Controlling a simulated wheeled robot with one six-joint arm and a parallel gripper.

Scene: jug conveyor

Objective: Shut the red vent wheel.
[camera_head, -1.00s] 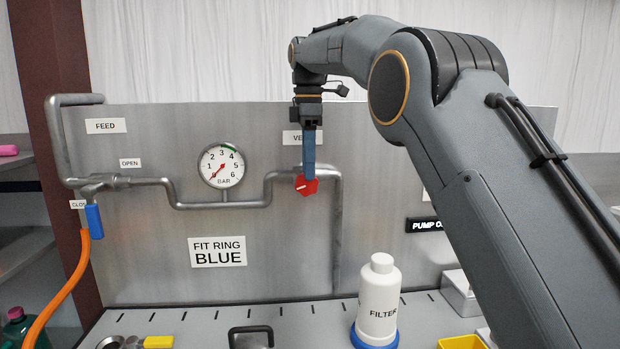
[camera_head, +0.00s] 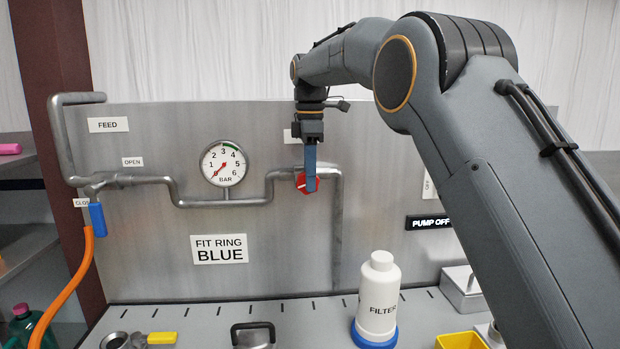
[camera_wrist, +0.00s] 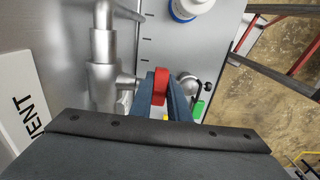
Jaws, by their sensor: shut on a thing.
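The red vent wheel (camera_head: 301,183) is on the pipe at the right of the steel panel, below a small label mostly hidden by my arm. My gripper (camera_head: 311,186) reaches down from above, and its blue finger covers part of the wheel. In the wrist view the red wheel (camera_wrist: 160,86) shows edge-on between the two blue fingers (camera_wrist: 162,92), which are shut on it. A white mark on the wheel is partly hidden, so its exact angle is unclear.
A pressure gauge (camera_head: 224,164) has its needle at the low end. The blue feed lever (camera_head: 97,219) hangs down by an orange hose (camera_head: 70,290). A white filter jug (camera_head: 378,300) with a blue ring stands below, beside a yellow bin (camera_head: 461,341).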

